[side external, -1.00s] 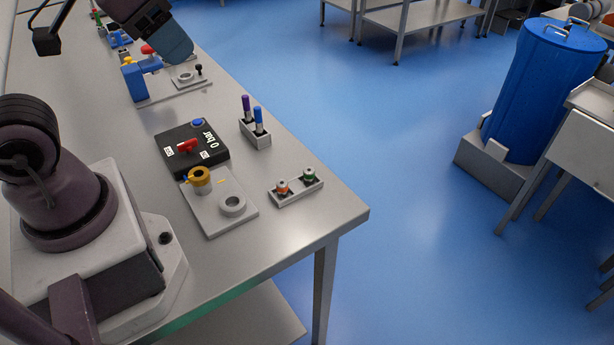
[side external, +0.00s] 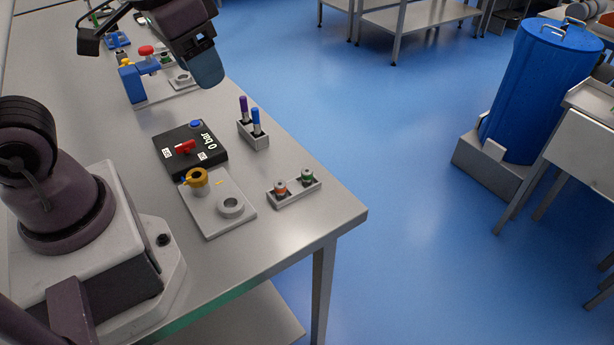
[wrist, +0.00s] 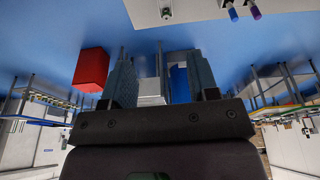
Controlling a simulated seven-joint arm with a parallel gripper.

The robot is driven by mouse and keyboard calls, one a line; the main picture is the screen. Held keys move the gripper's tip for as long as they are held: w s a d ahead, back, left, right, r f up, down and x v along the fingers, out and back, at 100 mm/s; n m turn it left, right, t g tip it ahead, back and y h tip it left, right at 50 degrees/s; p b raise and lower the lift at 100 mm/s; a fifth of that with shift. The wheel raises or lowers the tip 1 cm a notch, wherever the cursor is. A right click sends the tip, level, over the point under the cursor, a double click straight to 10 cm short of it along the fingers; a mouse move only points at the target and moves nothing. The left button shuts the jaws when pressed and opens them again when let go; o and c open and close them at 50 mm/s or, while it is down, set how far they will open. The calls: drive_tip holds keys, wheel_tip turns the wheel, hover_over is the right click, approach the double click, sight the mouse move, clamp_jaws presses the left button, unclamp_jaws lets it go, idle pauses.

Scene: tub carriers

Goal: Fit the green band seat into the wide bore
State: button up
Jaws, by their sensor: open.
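The green band seat (side external: 307,177), a small pale piece with a green band, sits in the right pocket of a small grey holder (side external: 293,191) near the table's front corner. An orange-banded seat (side external: 280,188) sits in the left pocket. A grey plate (side external: 207,222) carries a grey ring with a bore (side external: 231,204) and a yellow collar (side external: 196,181) with an opening. I cannot tell which bore is the wide one. My gripper (side external: 208,78) is above the table's far part, away from the holder. In the wrist view its fingers (wrist: 160,82) are apart with nothing between them.
A black box with a red handle (side external: 190,148) stands behind the plate. A stand with purple and blue pens (side external: 254,138) is beside it. A blue clamp fixture (side external: 133,84) stands farther back. The tabletop in front of the seat holder is clear.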

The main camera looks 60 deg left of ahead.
drive_tip(key=w+f+n+g, duration=0.2)
drive_tip(key=w+f+n, duration=0.2)
drive_tip(key=w+f, duration=0.25)
drive_tip(key=n+g, duration=0.1)
drive_tip(key=n, duration=1.6)
hover_over(307, 171)
wheel_tip(307, 171, down, 10)
wheel_tip(307, 171, down, 12)
clamp_jaws()
drive_tip(key=shift+r, duration=0.1)
